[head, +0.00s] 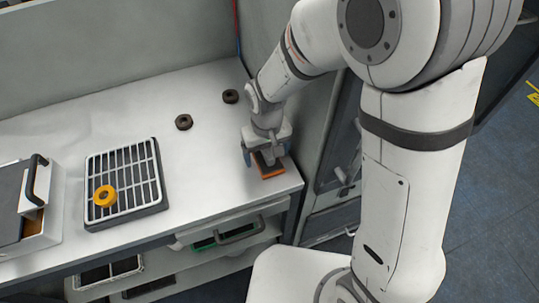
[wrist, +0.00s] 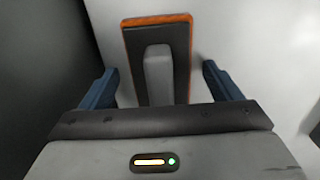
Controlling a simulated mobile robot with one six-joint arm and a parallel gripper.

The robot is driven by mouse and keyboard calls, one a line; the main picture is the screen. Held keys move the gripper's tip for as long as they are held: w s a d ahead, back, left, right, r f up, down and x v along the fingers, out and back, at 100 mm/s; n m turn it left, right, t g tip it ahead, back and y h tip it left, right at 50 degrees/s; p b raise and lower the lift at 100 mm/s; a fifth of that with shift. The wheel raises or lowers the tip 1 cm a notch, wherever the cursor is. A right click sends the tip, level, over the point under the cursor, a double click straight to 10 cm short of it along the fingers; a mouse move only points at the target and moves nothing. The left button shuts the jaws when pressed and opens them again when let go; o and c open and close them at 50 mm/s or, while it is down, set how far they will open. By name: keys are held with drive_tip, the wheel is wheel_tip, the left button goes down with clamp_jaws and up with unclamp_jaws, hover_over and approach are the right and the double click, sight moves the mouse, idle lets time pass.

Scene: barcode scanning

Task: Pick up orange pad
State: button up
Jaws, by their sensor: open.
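The orange pad (head: 271,171) lies on the white bench near its right front corner. In the wrist view the orange pad (wrist: 186,50) shows an orange rim, a dark top and a raised grey grip block in the middle. My gripper (head: 263,158) is over the pad, pointing down. In the wrist view my gripper (wrist: 164,80) is open, with one blue finger on each side of the pad's grey block. Both fingers are apart from the block. The near end of the pad is hidden behind the gripper body.
Two dark rings (head: 183,122) (head: 231,96) lie behind. A box with a black handle (head: 38,178) stands far left. A grey wall is close on the right.

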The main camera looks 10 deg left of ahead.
drive_tip(key=shift+c, duration=0.6)
drive_tip(key=c, duration=1)
wheel_tip(320, 180, up, 10)
drive_tip(key=shift+r, duration=0.1)
drive_tip(key=o, duration=0.5)
drive_tip(key=c, duration=0.3)
drive_tip(key=shift+c, duration=0.4)
